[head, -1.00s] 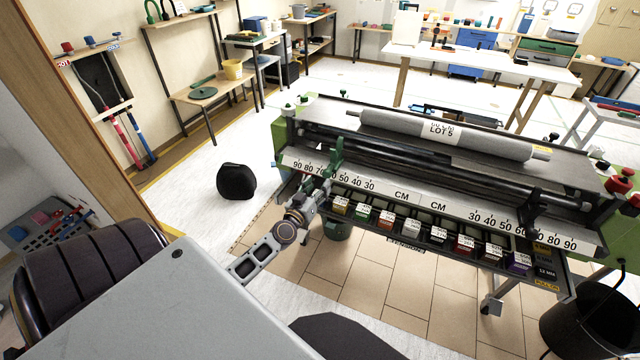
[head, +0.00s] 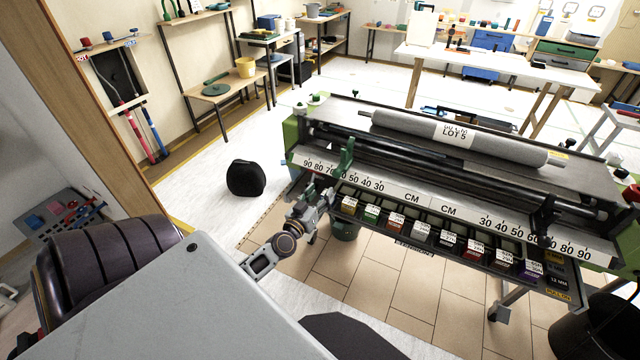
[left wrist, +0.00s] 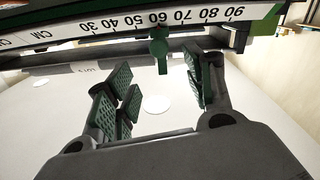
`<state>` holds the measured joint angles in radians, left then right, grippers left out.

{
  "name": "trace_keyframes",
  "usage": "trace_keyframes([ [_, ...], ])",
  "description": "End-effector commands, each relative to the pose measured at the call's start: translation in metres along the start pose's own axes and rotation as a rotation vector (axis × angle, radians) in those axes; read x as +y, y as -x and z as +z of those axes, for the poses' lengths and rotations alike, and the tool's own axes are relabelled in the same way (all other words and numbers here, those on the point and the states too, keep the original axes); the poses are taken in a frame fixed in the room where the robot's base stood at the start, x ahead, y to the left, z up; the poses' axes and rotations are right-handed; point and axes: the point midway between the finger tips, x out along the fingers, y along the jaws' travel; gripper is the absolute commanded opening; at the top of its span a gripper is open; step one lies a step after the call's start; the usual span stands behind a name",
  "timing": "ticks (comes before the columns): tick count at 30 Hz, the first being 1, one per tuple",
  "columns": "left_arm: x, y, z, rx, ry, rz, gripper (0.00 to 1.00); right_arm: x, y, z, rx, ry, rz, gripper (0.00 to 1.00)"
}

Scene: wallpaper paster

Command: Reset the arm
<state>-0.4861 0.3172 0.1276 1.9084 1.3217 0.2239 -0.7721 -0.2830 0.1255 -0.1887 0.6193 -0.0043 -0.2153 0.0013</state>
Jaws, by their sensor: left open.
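My left gripper (head: 318,197) is in front of the left end of the wallpaper paster (head: 400,188), near the green slider (head: 346,158) on its scale. In the left wrist view my left gripper (left wrist: 155,92) is open, with its green padded fingers apart and nothing between them. The green slider (left wrist: 160,48) shows beyond the fingertips, near the 60 mark, apart from them. My right gripper is in neither view.
A grey roll (head: 460,138) marked LOT 5 lies on top of the paster. Several labelled small bins (head: 422,232) line its front edge. A black bucket (head: 595,325) stands at the right. A black rounded object (head: 245,178) sits on the floor at left.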

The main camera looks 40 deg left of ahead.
Motion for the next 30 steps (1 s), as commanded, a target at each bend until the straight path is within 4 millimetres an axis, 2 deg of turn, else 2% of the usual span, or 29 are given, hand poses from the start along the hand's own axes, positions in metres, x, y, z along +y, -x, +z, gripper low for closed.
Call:
trace_keyframes([
  [14,0.0,0.0,0.0,0.0,0.016,0.0,0.53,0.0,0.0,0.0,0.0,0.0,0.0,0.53],
  [23,0.007,0.0,0.006,-0.029,0.154,0.028,0.53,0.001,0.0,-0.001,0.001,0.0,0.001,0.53],
  [26,0.013,0.001,0.011,-0.052,0.174,0.054,0.53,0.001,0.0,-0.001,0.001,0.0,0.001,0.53],
  [30,0.007,0.005,0.039,-0.117,0.162,0.064,0.53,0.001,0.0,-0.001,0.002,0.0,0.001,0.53],
])
